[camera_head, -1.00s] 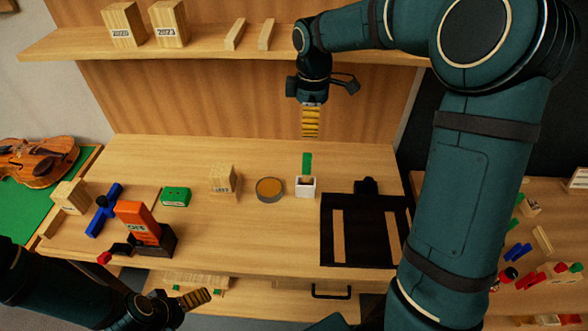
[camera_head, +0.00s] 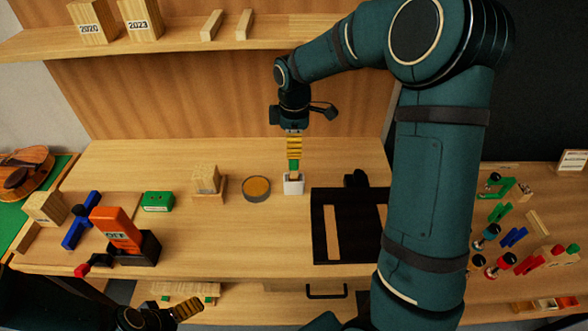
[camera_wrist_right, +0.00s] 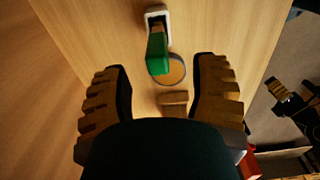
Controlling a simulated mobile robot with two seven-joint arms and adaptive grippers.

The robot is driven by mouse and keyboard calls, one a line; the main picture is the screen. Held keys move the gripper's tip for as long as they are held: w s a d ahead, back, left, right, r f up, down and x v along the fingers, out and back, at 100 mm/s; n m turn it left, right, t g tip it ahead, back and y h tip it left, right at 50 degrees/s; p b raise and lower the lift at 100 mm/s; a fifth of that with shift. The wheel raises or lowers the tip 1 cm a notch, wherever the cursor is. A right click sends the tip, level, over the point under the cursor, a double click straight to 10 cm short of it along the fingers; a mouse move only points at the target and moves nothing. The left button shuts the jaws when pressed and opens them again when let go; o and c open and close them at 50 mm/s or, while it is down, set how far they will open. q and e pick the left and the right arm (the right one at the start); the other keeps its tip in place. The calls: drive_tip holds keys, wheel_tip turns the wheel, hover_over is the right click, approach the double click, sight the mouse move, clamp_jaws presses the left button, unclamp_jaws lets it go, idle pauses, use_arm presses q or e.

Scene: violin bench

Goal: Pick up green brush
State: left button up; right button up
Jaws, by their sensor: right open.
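The green brush (camera_head: 294,166) stands upright in a small white cup (camera_head: 293,186) on the bench. My right gripper (camera_head: 294,152) is directly above it, fingers pointing down, their tips at about the brush's top in the head view. In the right wrist view the green brush (camera_wrist_right: 157,52) stands ahead of the open fingers, roughly in line with the gap between them (camera_wrist_right: 158,75); its base sits in the white cup (camera_wrist_right: 156,14). Nothing is between the fingers. My left gripper (camera_head: 188,309) is low at the front left, away from the brush; its opening is unclear.
A round orange-topped tin (camera_head: 256,188) stands just left of the cup. A black tray (camera_head: 320,250) lies to the right. A wooden block (camera_head: 206,180), green box (camera_head: 157,202) and orange-black device (camera_head: 117,230) are further left. A shelf (camera_head: 180,40) runs behind, above the bench.

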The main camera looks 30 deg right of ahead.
sight(294, 171)
wheel_tip(294, 171, down, 5)
drive_tip(key=shift+w+r+b, duration=0.1)
drive_tip(key=shift+w+b, duration=0.05)
drive_tip(key=shift+b, duration=0.2)
clamp_jaws()
